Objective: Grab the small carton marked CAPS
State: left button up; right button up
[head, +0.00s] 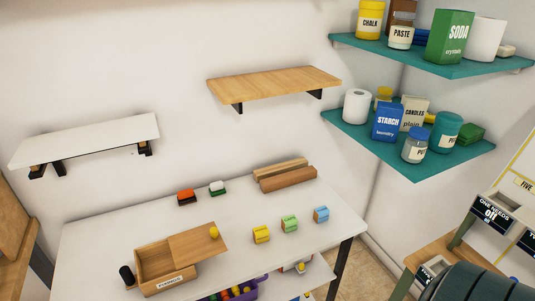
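I do not see a carton that reads CAPS. The cartons with readable labels are a green SODA carton (450,38) on the upper teal shelf, and a blue STARCH carton (387,122) and a pale CANDLES carton (413,112) on the lower teal shelf. Other things partly hide the back of both shelves. Neither of my grippers is in view.
The teal upper shelf (480,68) and lower shelf (455,160) meet the corner at right, with jars and rolls on them. A wooden shelf (275,83) and a white shelf (85,142) are bare. A white table (100,240) holds a wooden box (165,262) and small blocks.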

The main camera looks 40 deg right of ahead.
aim_at(289, 223)
jog(key=z, duration=1.35)
